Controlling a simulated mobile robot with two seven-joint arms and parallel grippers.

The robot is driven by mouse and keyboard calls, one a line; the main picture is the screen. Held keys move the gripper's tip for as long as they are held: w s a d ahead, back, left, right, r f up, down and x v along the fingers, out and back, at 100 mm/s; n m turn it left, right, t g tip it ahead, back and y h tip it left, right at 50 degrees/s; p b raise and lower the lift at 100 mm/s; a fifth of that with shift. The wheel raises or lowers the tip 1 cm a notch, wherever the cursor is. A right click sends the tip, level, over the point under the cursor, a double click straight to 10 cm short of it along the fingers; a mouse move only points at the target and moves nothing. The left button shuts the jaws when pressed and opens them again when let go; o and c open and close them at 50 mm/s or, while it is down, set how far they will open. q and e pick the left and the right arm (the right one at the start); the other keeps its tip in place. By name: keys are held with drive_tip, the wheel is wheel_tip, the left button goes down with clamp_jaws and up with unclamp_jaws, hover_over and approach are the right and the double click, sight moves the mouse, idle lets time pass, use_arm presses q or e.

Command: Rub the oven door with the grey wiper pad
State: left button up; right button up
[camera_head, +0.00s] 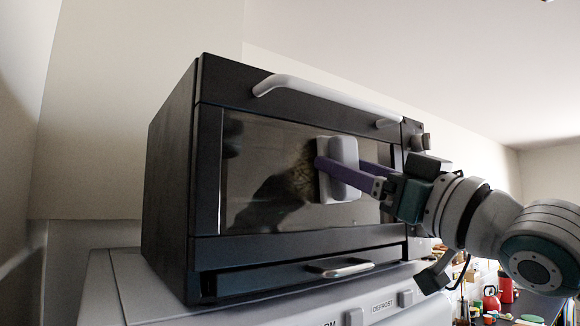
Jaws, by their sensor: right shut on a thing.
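The black oven (170,180) has a dark glass door (255,180) with a white bar handle (320,95) along its top. My right gripper (345,172) comes in from the right and is shut on the grey wiper pad (343,152). The pad is upright, its flat side against or very close to the right half of the door glass. A brownish patch (300,178) shows on the glass just left of the pad, partly hidden by it. A dark reflection also shows in the glass. My left gripper is not in view.
The oven stands on a white appliance (120,290) with buttons and a DEFROST label along its front. A lower drawer with a small handle (345,270) sits under the door. Red items (492,300) and other clutter are at the lower right.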

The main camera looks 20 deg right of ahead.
drive_tip(key=shift+s+a+r+p, duration=0.1)
drive_tip(key=shift+s+a+p, duration=0.2)
drive_tip(key=shift+a, duration=0.65)
drive_tip(key=shift+s+a+f+p, duration=0.15)
drive_tip(key=shift+s+a, duration=0.25)
drive_tip(key=shift+a, duration=0.55)
drive_tip(key=shift+s+a+r+p, duration=0.15)
drive_tip(key=shift+s+a+p, duration=0.15)
drive_tip(key=shift+a, duration=0.65)
drive_tip(key=shift+s+a, duration=0.25)
drive_tip(key=shift+a, duration=0.55)
drive_tip(key=shift+s, duration=0.1)
drive_tip(key=shift+s+d, duration=0.1)
drive_tip(key=shift+s, duration=0.2)
drive_tip(key=p, duration=0.1)
approach(285, 156)
wheel_tip(285, 156, up, 2)
drive_tip(key=shift+r, duration=0.25)
